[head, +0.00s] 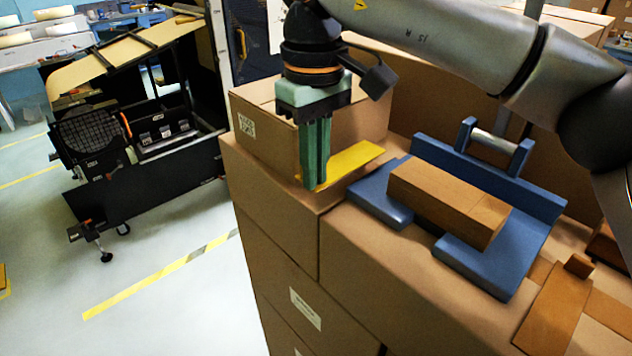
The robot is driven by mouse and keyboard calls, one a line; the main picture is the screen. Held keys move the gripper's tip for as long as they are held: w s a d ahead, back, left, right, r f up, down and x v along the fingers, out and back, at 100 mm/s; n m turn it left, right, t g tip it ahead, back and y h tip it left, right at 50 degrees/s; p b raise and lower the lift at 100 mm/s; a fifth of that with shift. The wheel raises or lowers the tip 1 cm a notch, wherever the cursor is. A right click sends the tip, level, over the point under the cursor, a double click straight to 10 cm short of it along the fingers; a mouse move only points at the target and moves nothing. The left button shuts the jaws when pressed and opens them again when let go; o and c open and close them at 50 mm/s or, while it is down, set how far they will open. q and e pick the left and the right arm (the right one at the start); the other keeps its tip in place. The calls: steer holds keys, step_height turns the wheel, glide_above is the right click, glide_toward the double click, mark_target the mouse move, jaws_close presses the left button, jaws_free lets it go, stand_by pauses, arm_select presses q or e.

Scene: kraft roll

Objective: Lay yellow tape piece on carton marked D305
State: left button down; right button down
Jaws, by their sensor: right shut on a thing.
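My right gripper (315,187) reaches down from above with its green fingers shut on the near left end of the yellow tape piece (354,163). The tape is a flat strip extending to the right from the fingers, just above or on the top of a carton stack; I cannot tell if it touches. A carton with a square code label (282,128) stands right behind the fingers. A lower carton in the stack bears a white label (305,310). I cannot read D305 on any carton. My left gripper is not in view.
A blue fixture (487,262) with a brown block (447,203) sits on the cartons to the right of the tape. Brown strips (556,305) lie at the lower right. A black wheeled machine (140,140) stands at the left, with open floor between.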

steer(key=shift+w+d+f, duration=0.1)
steer(key=shift+w+f, duration=0.15)
steer(key=shift+f, duration=1.65)
steer(key=shift+f, duration=0.2)
steer(key=c, duration=1)
jaws_free()
